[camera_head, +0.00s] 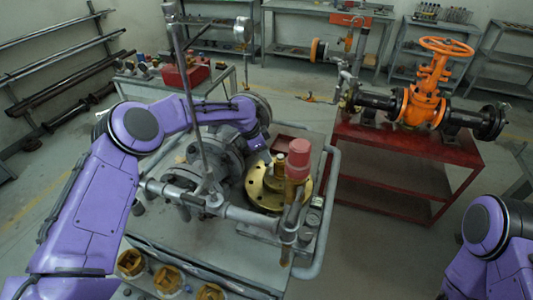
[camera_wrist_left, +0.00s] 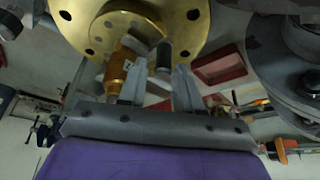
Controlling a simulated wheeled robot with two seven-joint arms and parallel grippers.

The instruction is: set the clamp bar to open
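A long grey bar (camera_head: 188,90), which may be the clamp bar, rises steeply from the bench fixture, leaning left at its top. A horizontal grey bar (camera_head: 243,215) crosses the fixture's front; I cannot tell for certain which is the clamp bar. My left gripper (camera_head: 266,155) is beside the brass flange (camera_head: 262,192), behind the long bar. In the left wrist view its two fingers (camera_wrist_left: 159,80) are apart below the brass flange (camera_wrist_left: 190,22). A dark pin (camera_wrist_left: 165,55) shows near the gap; I see nothing gripped. My right gripper is outside the frame.
A red-capped brass fitting (camera_head: 298,165) stands at the fixture's right. Dark grey flanges (camera_head: 222,150) sit left of the brass flange. An orange gate valve (camera_head: 425,100) stands on a red table (camera_head: 400,150) at right. Floor between bench and table is clear.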

